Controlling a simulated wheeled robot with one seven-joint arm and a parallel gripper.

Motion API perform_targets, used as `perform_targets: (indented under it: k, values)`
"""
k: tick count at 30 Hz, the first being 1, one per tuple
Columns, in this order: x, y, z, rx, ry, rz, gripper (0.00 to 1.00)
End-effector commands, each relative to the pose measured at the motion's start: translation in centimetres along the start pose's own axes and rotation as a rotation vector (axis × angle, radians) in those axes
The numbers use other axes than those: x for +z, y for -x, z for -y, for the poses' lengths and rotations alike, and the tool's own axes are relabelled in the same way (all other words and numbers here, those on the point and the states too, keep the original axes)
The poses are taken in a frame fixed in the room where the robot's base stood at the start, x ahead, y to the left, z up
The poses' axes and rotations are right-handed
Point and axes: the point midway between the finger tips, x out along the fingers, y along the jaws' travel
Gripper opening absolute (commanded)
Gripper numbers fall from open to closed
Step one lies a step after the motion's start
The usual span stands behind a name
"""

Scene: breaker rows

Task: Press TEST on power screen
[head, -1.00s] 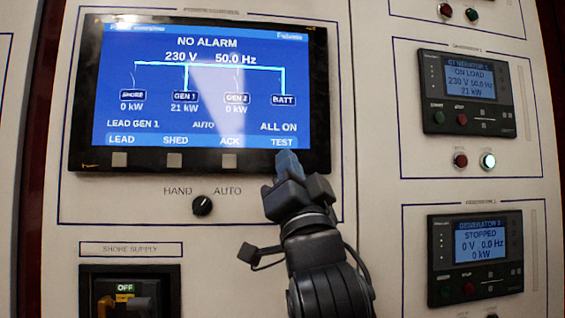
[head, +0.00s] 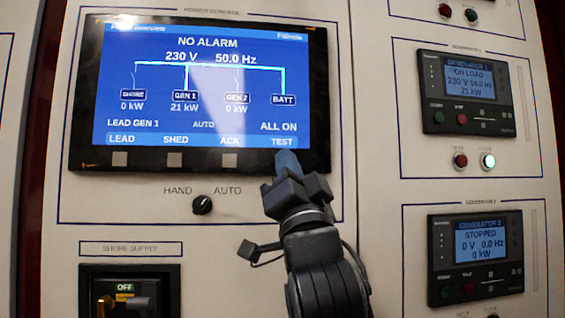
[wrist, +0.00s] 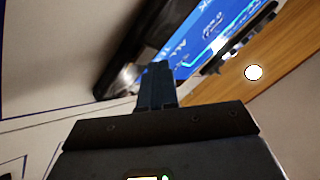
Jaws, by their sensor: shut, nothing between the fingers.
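The power screen (head: 203,92) is lit blue in the head view and reads NO ALARM, 230 V, 50.0 Hz. Its TEST label (head: 282,142) is at the lower right of the display. Grey keys sit below the LEAD, SHED and ACK labels; the key under TEST is hidden behind my gripper. My gripper (head: 288,163) is shut and empty, with its fingertips over the bezel just below TEST.
A HAND/AUTO knob (head: 202,205) is below the screen, left of my gripper. The shore supply breaker (head: 125,295) is at the lower left. Generator panels (head: 465,92) and (head: 475,255) with small buttons stand to the right.

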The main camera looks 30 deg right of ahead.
Motion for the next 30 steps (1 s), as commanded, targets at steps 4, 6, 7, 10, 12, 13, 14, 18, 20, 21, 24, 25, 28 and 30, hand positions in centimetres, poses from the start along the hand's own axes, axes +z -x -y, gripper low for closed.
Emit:
perform_targets:
  k: [4,6,7,10,12,13,14,18,20,21,24,25,28,30]
  values:
    - [0.04,-0.03,-0.03,0.0,0.0,0.0,0.0]
    - [0.06,-0.07,-0.06,0.0,0.0,0.0,0.0]
    - [0.08,-0.09,-0.08,0.0,0.0,0.0,0.0]
    - [0.13,-0.17,-0.14,0.0,0.0,0.0,0.0]
    - [0.18,-0.22,-0.18,0.0,0.0,0.0,0.0]
    - [0.2,-0.24,-0.2,0.0,0.0,0.0,0.0]
    - [0.22,-0.27,-0.21,0.0,0.0,0.0,0.0]
    - [0.32,-0.37,-0.3,0.0,0.0,0.001,0.0]
    - [0.36,-0.41,-0.34,0.0,0.0,0.001,0.0]
    - [0.39,-0.44,-0.37,0.0,0.0,0.001,0.0]
    - [0.45,-0.52,-0.43,0.001,0.0,0.001,0.0]
    - [0.47,-0.54,-0.44,0.001,0.0,0.001,0.0]
    - [0.46,-0.56,-0.44,0.001,0.0,0.001,0.0]
    - [0.46,-0.56,-0.44,0.001,0.0,0.001,0.0]
